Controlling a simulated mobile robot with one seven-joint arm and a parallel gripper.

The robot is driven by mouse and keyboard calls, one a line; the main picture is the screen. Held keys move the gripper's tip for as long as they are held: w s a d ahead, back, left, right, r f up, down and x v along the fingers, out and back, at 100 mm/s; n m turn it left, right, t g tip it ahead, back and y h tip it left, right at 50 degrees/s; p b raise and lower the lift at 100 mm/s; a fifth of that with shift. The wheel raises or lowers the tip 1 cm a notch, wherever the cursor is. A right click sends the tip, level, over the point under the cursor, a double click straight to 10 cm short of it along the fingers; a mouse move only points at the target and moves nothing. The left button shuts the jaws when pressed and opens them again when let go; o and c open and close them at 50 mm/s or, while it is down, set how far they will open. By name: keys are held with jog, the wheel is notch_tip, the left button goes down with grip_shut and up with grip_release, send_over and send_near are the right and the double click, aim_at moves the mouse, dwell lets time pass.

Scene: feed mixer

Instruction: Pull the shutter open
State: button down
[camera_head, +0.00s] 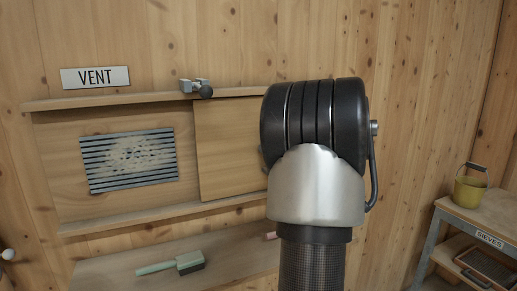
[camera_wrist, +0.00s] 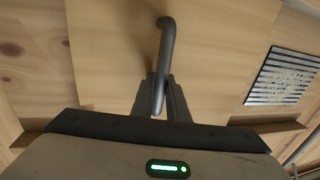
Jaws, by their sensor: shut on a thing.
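The shutter (camera_head: 227,146) is a plain wooden panel between two wooden rails, below and right of the VENT sign. It stands to the right of the vent grille (camera_head: 128,160), whose dusty slats are uncovered. The shutter's right part is hidden behind my arm in the head view. In the wrist view the shutter (camera_wrist: 110,50) fills the upper middle, with a grey bar handle (camera_wrist: 167,50) on it. My gripper (camera_wrist: 160,98) is shut on the handle. The grille (camera_wrist: 283,77) also shows at the right of the wrist view. My gripper is hidden in the head view.
A metal latch with a dark knob (camera_head: 197,88) sits on the upper rail. A green-handled brush (camera_head: 171,264) lies on the shelf (camera_head: 110,282) below. A yellow bucket (camera_head: 470,186) stands on the SIEVES rack (camera_head: 482,213) at the right.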

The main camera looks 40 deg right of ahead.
jog(key=shift+d+r, duration=0.1)
jog(key=c, duration=1.7)
grip_release()
jog(key=shift+c, duration=0.2)
jog(key=shift+s, duration=0.1)
jog(key=s+a, duration=0.1)
jog(key=s, duration=1.6)
jog(key=shift+a, duration=0.25)
